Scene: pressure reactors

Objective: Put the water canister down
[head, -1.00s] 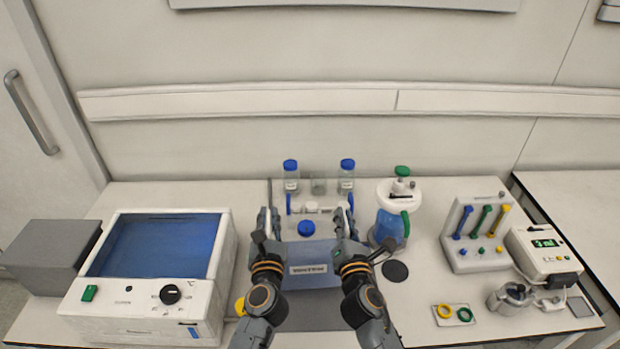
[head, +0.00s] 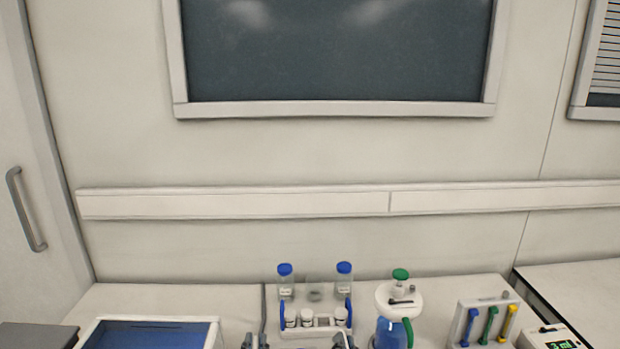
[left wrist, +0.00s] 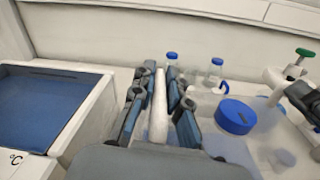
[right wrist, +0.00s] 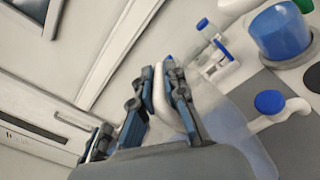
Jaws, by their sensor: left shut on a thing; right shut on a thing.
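The water canister is a translucent bluish body (left wrist: 228,150) with a round blue cap (left wrist: 235,116) in the left wrist view. Its pale body also shows in the right wrist view (right wrist: 238,135). In the head view it lies below the lower edge and is hidden. My left gripper (left wrist: 157,90) is shut on a white upright handle (left wrist: 158,112) of the canister. My right gripper (right wrist: 158,85) is shut on the other white handle (right wrist: 161,96). In the head view, only the tips of the left (head: 256,341) and right (head: 342,341) grippers show. The canister's underside is hidden.
A rack of small white-capped bottles (head: 306,318) stands ahead, with two blue-capped bottles (head: 285,282) behind. A blue flask with a green cap (head: 391,332) stands close on the right. A tube stand (head: 487,325) is further right. A blue-topped bath (head: 147,335) is left.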

